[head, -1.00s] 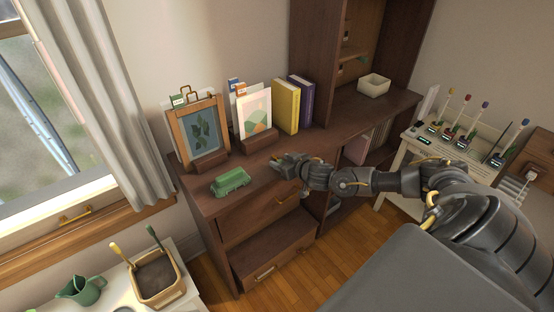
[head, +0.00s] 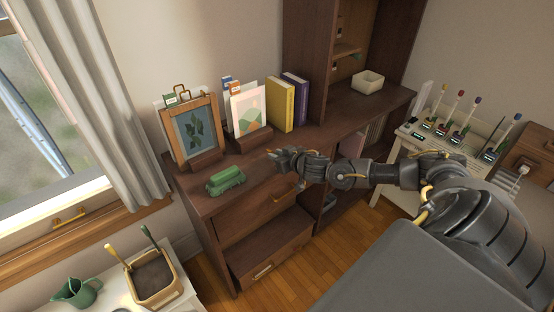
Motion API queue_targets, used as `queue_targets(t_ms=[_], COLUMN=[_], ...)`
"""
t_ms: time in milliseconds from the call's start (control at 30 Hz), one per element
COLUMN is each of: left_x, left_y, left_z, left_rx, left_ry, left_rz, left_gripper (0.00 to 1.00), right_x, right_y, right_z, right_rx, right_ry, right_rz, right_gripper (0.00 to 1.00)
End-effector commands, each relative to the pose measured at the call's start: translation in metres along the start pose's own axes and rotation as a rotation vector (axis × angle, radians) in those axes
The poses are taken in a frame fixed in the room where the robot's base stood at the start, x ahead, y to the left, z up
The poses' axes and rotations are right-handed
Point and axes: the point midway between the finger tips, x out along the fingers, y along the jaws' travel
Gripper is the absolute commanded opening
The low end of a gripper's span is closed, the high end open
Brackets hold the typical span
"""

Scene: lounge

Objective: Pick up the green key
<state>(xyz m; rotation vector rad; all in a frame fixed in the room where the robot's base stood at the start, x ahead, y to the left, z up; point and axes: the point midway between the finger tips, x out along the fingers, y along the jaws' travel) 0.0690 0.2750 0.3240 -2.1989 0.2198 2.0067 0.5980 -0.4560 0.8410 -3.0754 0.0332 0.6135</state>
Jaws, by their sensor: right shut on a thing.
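My right gripper (head: 275,156) is just above the top of the dark wooden dresser (head: 216,204), close to its front edge. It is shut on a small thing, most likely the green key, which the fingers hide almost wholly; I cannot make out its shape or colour. No green key shows plainly elsewhere on the dresser top. My left gripper is not in view.
A green toy vehicle (head: 226,180) stands left of the gripper. Behind are a framed leaf picture (head: 196,136), a card on a stand (head: 250,112) and yellow (head: 280,103) and purple books. A lower drawer (head: 268,262) stands open.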

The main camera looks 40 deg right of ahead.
Motion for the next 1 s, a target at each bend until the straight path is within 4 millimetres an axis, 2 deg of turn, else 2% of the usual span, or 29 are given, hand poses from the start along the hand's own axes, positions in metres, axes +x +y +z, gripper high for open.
queue_targets(t_ms=[67,300,600,800,1000], left_x=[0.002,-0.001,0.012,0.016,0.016], left_y=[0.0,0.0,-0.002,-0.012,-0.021], left_z=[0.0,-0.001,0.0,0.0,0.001], left_rx=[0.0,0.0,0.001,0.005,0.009], left_ry=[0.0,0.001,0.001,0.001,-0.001], left_rz=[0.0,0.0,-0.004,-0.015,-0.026], left_gripper=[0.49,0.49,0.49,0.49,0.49], right_x=[-0.009,-0.07,-0.133,-0.153,-0.158], right_y=[-0.001,-0.024,-0.054,-0.063,-0.065], right_z=[-0.015,-0.049,-0.051,-0.053,-0.055], right_rx=[-0.003,-0.004,-0.002,-0.001,-0.001], right_ry=[0.004,0.001,-0.001,0.0,0.0], right_rz=[-0.001,-0.004,-0.003,-0.001,0.001], right_gripper=[0.01,0.01,0.01,0.01,0.01])
